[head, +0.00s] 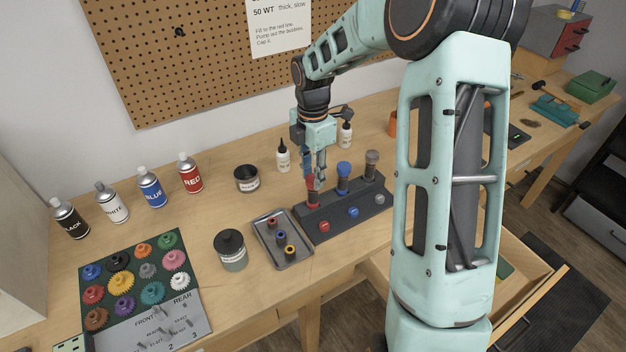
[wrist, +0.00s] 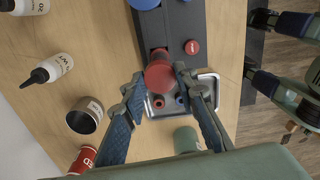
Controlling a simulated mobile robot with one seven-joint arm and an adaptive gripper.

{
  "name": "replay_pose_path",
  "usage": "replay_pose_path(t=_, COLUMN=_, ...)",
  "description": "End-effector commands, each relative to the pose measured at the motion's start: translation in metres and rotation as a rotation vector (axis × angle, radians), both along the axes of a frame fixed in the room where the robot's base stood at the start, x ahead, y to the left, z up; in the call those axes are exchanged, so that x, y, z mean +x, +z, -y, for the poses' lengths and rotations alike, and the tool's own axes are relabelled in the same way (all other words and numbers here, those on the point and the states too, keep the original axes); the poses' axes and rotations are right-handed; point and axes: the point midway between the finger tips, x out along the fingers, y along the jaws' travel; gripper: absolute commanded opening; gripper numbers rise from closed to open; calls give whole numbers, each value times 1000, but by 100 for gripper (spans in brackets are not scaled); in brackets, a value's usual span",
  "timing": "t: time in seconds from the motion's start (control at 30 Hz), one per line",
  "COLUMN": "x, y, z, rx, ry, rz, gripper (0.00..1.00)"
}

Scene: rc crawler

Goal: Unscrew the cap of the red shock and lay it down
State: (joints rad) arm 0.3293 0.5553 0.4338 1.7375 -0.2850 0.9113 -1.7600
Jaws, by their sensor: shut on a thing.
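The red shock (head: 313,199) stands upright at the left end of a dark stand (head: 340,217), beside a blue shock (head: 343,177) and a grey one (head: 371,163). My gripper (head: 317,182) comes down from above onto its top. In the wrist view the red cap (wrist: 160,75) shows between my two fingertips (wrist: 160,80), which are shut on it from both sides. The cap sits at the shock's top; I cannot tell whether it is still threaded on. The shock's lower body is mostly hidden under the cap in the wrist view.
A metal tray (head: 263,238) with small coloured parts lies left of the stand. Spray cans (head: 190,173) stand farther left. Bare wood shows between the cans and jar.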

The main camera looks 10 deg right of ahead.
Motion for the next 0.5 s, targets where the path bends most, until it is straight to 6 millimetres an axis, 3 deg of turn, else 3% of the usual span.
replay_pose_path(t=0.23, x=0, y=0, z=0, rx=2, ry=250, rz=-1, gripper=3)
replay_pose_path(t=0.5, x=0, y=0, z=0, rx=1, ry=291, rz=-1, gripper=3)
